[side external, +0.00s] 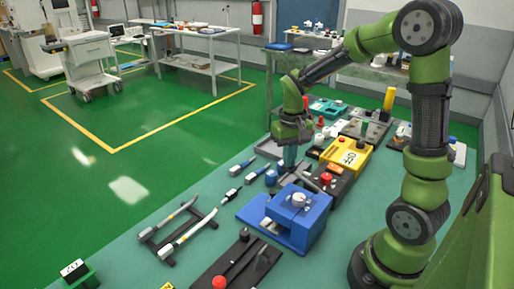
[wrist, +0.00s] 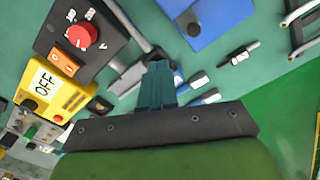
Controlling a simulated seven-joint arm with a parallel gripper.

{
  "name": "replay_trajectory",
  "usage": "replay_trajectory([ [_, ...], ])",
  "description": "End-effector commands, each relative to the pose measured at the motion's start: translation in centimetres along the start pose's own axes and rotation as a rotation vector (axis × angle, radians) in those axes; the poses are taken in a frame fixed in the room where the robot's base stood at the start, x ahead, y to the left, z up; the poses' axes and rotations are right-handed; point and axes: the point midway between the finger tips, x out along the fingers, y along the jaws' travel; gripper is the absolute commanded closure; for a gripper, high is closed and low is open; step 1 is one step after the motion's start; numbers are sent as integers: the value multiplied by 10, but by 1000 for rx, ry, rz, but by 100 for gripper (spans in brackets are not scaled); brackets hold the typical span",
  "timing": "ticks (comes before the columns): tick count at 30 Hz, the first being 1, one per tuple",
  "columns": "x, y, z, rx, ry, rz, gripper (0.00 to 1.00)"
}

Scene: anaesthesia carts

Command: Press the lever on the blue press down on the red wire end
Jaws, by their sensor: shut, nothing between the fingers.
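The blue press (side external: 312,222) stands on the green table, with a blue base plate reaching to the left and a pale round knob on its top. Part of a blue body, likely the press, shows at the top of the wrist view (wrist: 222,18). A grey bar (side external: 311,183) lies just behind the press; I cannot tell whether it is its lever. I cannot make out the red wire end. My gripper (side external: 290,163) points down behind the press, apart from it. Its teal fingers (wrist: 157,85) are shut and empty.
A yellow box (side external: 346,155) marked OFF and a dark box with a red button (side external: 326,179) stand to the right of my gripper. Cable racks (side external: 178,230) and a black board with a red knob (side external: 220,282) lie toward the front. Small blue-and-white connectors lie left of my gripper.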

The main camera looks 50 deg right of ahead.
Motion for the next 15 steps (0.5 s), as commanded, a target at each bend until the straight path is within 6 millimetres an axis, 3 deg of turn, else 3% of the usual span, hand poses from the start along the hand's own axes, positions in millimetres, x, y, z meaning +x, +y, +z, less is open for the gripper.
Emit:
replay_trajectory([
  [15, 23, 0, 2, 1, -11, 2, 100],
])
